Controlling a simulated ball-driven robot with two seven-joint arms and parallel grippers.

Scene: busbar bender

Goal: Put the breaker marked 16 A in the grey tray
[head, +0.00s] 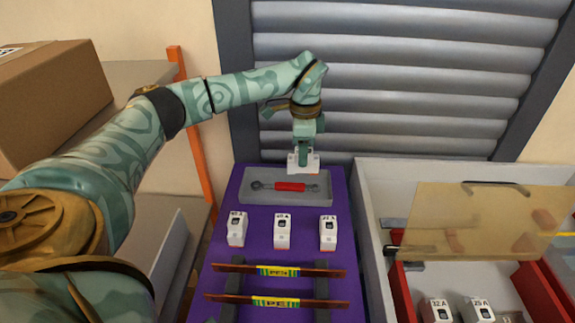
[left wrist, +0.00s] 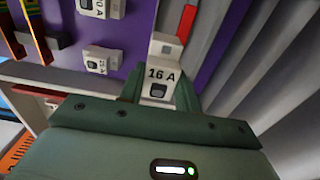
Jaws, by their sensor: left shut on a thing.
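My left gripper (head: 303,150) is shut on a white breaker (head: 303,164). In the left wrist view the breaker (left wrist: 158,88) reads 16 A between the gripper's fingers (left wrist: 160,92). In the head view it hangs at the back edge of the grey tray (head: 326,199), apparently raised above it. The tray holds a tool with a red handle (head: 290,186), with free space around it. My right gripper is not in view.
Three white breakers (head: 237,229) (head: 282,231) (head: 328,233) stand on the purple surface (head: 260,252) in front of the tray. Two labelled bars (head: 278,271) (head: 275,301) lie nearer. At right, a pale bin (head: 372,240) holds red-walled compartments, more breakers (head: 437,310) and a translucent tan panel (head: 480,218).

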